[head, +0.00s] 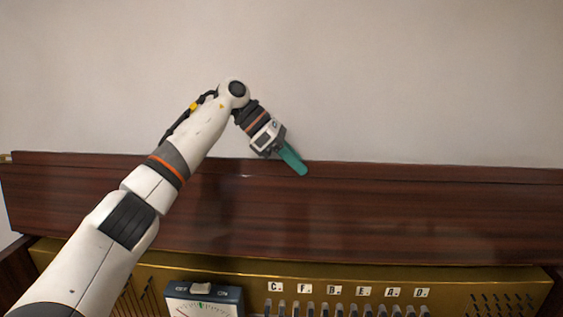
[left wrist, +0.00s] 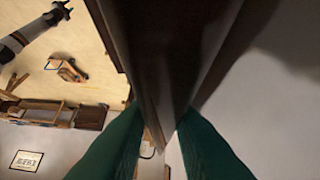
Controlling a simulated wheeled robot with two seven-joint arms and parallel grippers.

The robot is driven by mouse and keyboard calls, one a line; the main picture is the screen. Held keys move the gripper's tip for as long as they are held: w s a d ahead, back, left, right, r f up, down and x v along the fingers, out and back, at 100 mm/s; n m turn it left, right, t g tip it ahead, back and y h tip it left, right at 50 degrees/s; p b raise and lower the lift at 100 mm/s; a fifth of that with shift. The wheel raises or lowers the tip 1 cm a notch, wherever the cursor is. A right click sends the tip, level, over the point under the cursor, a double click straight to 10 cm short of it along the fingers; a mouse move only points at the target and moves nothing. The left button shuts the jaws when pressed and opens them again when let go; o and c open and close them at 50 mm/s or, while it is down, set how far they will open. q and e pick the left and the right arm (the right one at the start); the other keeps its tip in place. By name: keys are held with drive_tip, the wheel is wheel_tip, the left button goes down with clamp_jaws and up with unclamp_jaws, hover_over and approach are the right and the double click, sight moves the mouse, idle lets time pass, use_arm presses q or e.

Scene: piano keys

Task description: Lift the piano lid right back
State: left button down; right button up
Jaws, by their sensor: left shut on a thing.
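The piano lid (head: 400,205) is a long dark red-brown wooden board across the head view. It stands raised behind the gold panel, with its top edge against the pale wall. My left gripper (head: 293,159) is at this top edge, near the middle of its length. In the left wrist view its green fingers (left wrist: 155,128) lie on either side of the dark lid (left wrist: 165,60), shut on its edge. A robot arm, probably my right, shows small at the upper left of that view (left wrist: 22,42); its jaws are unclear.
A gold panel (head: 150,268) runs below the lid, with letter tiles (head: 334,290) and a row of grey pegs. A dial meter (head: 203,299) stands at the front. The pale wall (head: 420,70) is close behind. The left wrist view shows wooden furniture (left wrist: 45,112) on the floor.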

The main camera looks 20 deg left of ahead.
use_arm(q)
drive_tip(key=shift+w+a+f, duration=0.15)
drive_tip(key=shift+w+f, duration=0.1)
drive_tip(key=shift+w, duration=0.25)
drive_tip(key=shift+f+g, duration=0.1)
drive_tip(key=shift+g, duration=0.2)
use_arm(e)
drive_tip(key=shift+a, duration=1.1)
use_arm(q)
drive_tip(key=c, duration=1.5)
unclamp_jaws()
drive_tip(key=shift+o, duration=0.7)
drive_tip(key=shift+w, duration=0.15)
use_arm(e)
drive_tip(key=shift+d, duration=0.1)
